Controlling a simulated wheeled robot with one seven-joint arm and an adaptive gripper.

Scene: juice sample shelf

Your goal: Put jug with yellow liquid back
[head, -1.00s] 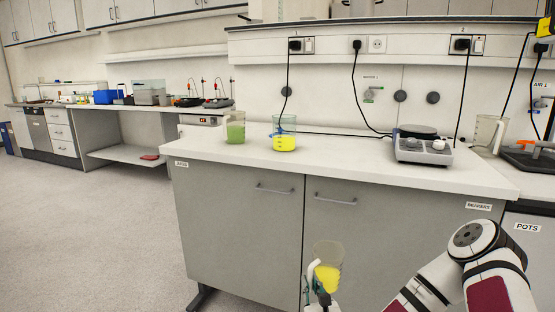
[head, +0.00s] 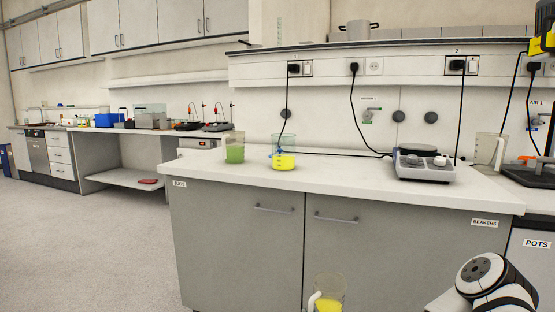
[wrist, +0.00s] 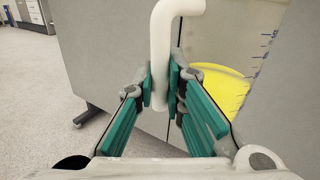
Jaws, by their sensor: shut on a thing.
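The jug with yellow liquid (head: 329,294) is clear, with a white handle, and shows at the bottom edge of the head view, in front of the grey cabinet and below the counter top. In the wrist view its white handle (wrist: 160,55) stands between the teal fingers of my gripper (wrist: 160,88), which is shut on it. The yellow liquid (wrist: 222,84) shows to the right, partly behind a finger. The jug looks roughly upright. My gripper is out of the head view.
On the white counter (head: 350,179) stand a green-liquid beaker (head: 235,148), another yellow-liquid container (head: 284,152), a hotplate (head: 424,162) and an empty jug (head: 488,150) at right. The counter front between the yellow container and the hotplate is clear. A label (head: 180,184) marks the left corner.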

